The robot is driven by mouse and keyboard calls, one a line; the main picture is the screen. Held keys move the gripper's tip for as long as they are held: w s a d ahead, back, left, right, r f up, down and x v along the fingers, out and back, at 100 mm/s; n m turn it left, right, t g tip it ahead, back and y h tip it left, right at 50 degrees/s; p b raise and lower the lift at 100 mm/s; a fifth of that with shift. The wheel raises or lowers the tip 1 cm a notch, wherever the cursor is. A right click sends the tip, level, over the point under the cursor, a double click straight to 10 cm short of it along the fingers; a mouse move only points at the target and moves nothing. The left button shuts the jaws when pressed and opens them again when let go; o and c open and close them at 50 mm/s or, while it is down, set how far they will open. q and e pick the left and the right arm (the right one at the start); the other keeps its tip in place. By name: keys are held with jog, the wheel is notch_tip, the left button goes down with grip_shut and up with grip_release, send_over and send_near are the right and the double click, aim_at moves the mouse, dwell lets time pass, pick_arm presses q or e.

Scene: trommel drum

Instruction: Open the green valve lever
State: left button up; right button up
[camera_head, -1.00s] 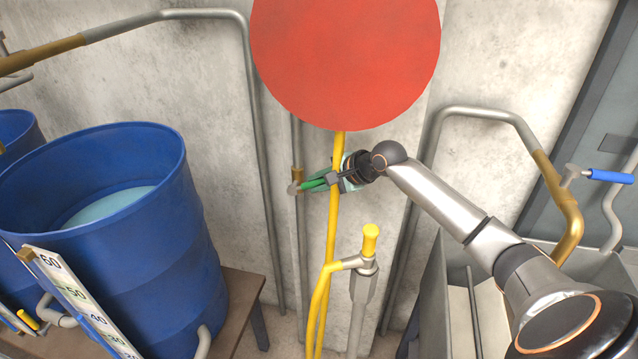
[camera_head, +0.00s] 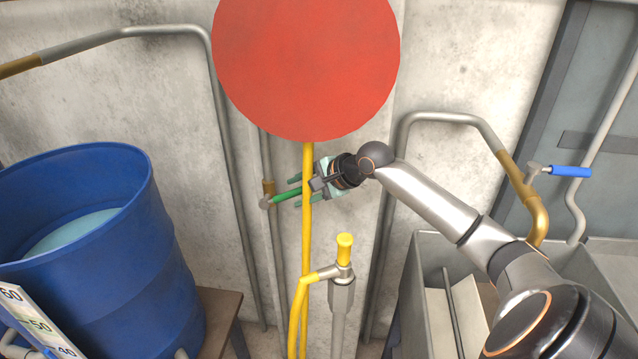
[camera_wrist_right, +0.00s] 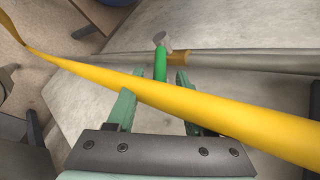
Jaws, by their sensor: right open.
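The green valve lever (camera_head: 284,197) sticks out from a small grey valve body (camera_head: 266,203) on a thin wall pipe. It also shows in the right wrist view (camera_wrist_right: 160,66), where the yellow hose hides its near part. My right gripper (camera_head: 293,191) is open, with its two pale green fingers on either side of the lever in the head view. In the right wrist view my right gripper (camera_wrist_right: 154,90) has the lever between its fingers, with gaps on both sides. The left gripper is not in view.
The yellow hose (camera_head: 306,228) hangs in front of the lever and crosses my fingers. A large red disc (camera_head: 306,62) is above. A yellow-handled nozzle (camera_head: 344,250) stands below. A blue barrel (camera_head: 130,250) is at left, a grey trough (camera_head: 420,290) at right.

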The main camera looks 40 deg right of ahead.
jog(key=b+v, duration=0.1)
jog(key=v, duration=0.7)
jog(key=shift+s, duration=0.2)
jog(key=shift+r, duration=0.15)
